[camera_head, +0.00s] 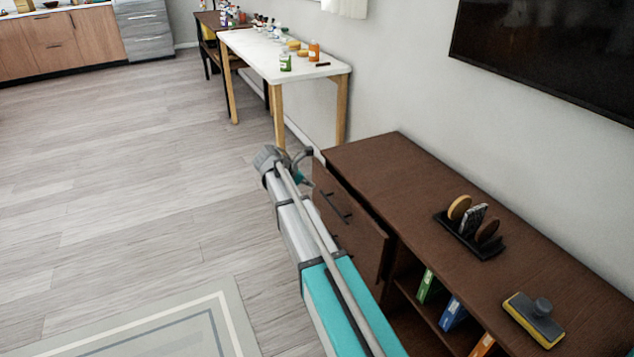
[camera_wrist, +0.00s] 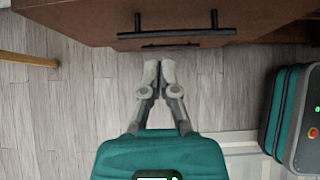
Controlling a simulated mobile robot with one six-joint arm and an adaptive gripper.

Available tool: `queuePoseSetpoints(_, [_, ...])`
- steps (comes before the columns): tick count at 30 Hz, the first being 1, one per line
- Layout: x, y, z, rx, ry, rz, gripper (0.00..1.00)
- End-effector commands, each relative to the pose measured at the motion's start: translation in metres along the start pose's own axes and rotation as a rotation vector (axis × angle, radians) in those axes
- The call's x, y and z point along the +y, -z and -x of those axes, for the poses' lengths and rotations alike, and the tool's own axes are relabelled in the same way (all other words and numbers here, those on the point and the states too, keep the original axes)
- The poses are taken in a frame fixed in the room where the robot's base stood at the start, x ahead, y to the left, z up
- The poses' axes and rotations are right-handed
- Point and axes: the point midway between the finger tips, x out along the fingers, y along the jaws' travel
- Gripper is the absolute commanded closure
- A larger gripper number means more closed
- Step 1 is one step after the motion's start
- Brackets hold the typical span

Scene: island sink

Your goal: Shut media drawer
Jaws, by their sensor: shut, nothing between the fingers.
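The brown media cabinet (camera_head: 440,200) stands along the right wall. At its left end a drawer (camera_head: 352,222) is pulled out, with its front standing off from the cabinet body and a dark gap behind it. Dark bar handles (camera_head: 334,207) show on the fronts, partly hidden by my arm. In the wrist view the drawer front and a black handle (camera_wrist: 176,34) are at the top. My gripper (camera_wrist: 160,68) is shut and empty, its fingertips together just short of the handle, over the floor. In the head view my gripper (camera_head: 303,168) is beside the cabinet's far left corner.
On the cabinet top are a black rack (camera_head: 470,238) with round items and a sponge-like brush (camera_head: 533,318). Binders (camera_head: 453,313) stand in the open shelf. A white table (camera_head: 285,58) with bottles is behind. The floor at left is clear.

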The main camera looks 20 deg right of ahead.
Motion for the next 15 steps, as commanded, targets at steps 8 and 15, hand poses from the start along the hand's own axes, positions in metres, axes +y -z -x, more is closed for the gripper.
queuePoseSetpoints(8, [0.0, -0.002, 0.024, 0.0, 0.0, 0.0, 1.0])
queuePoseSetpoints(15, [0.0, -0.001, 0.027, 0.0, 0.001, -0.001, 1.0])
